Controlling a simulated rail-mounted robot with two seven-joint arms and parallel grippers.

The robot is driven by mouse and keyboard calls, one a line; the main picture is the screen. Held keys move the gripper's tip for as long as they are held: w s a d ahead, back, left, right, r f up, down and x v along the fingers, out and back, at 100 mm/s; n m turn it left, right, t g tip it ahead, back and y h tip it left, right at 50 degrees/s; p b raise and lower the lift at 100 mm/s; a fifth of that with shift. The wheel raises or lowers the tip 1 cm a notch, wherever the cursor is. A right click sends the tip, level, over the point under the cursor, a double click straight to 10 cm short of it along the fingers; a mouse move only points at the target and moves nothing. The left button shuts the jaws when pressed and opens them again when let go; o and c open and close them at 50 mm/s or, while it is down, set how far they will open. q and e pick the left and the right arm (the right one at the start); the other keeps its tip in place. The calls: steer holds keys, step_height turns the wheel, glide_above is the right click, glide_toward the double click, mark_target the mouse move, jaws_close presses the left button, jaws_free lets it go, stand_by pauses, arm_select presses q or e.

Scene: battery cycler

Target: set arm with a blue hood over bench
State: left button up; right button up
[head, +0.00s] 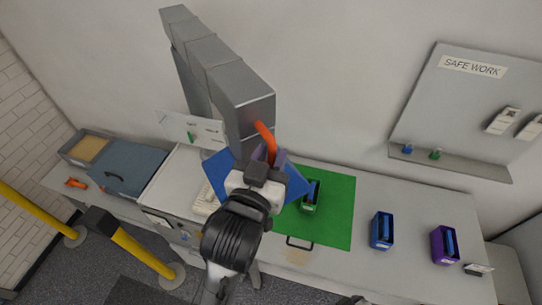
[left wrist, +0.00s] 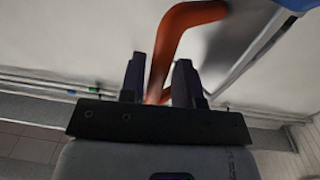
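A jointed grey arm (head: 216,75) comes down from the upper left in the head view. A blue hood (head: 297,184) at its lower end is above the bench (head: 375,269), partly hidden behind my left gripper. A curved orange handle (head: 265,138) is at the hood; it also shows in the left wrist view (left wrist: 172,35). My left gripper (head: 268,165) is at this handle, and in the left wrist view its two dark fingers (left wrist: 160,80) stand close on either side of the orange bar.
A green mat (head: 337,213) with a green holder (head: 309,204) lies right of the hood. A blue holder (head: 381,231) and a purple holder (head: 445,245) stand further right. A blue-grey box (head: 130,170) is at left. Yellow barrier posts (head: 140,250) stand in front at left.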

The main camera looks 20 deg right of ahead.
arm_select(q)
steer(key=shift+o, duration=0.9)
steer(key=shift+s+a, duration=0.1)
steer(key=shift+s, duration=0.05)
steer(key=v, duration=1.3)
steer(key=shift+s+p, duration=0.2)
steer(key=shift+p, duration=0.1)
steer(key=shift+a, duration=0.1)
